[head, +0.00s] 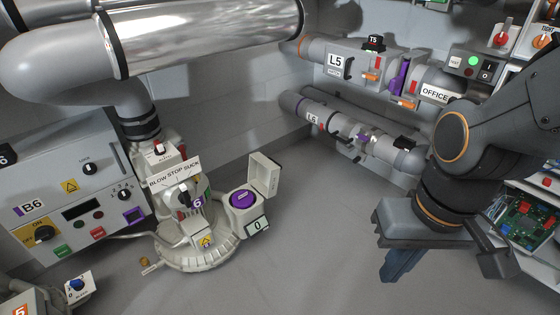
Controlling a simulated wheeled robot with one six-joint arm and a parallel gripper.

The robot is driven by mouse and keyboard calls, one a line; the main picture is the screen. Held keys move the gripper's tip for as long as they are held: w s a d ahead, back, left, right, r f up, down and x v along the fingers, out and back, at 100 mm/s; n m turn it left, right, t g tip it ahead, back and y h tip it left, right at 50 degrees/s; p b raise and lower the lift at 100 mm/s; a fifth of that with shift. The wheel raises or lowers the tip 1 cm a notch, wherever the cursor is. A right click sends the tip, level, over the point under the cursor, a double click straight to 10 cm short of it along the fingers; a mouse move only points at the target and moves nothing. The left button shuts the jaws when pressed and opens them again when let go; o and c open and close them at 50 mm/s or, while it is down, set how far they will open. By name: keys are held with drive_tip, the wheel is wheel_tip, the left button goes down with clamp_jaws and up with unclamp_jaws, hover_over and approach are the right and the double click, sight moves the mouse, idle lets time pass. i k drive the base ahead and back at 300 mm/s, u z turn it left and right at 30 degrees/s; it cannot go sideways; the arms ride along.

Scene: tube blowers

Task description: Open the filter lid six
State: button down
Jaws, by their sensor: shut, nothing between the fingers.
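My gripper (393,268) hangs at the right of the head view, pointing down, with its fingers together and nothing held. The number six blower (197,240) stands on the floor left of centre, with a purple 6 on its body. A small pale box with a purple round insert (243,200) is at its right side. A pale square lid (265,174) stands raised at the back of this box. I see no label naming it as the filter lid. My gripper is well to the right of the box and apart from it.
A grey B6 control panel (75,190) stands at the left. A large pipe (200,40) crosses above. Pipes marked L5 (336,62) and L6 (312,117) run along the back wall. Open grey floor (310,240) lies between the blower and my gripper.

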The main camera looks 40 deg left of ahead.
sight(264, 174)
drive_tip(key=u, duration=0.45)
drive_tip(key=k, duration=1.1)
drive_tip(key=z, duration=0.4)
drive_tip(key=i, duration=2)
drive_tip(key=u, duration=0.85)
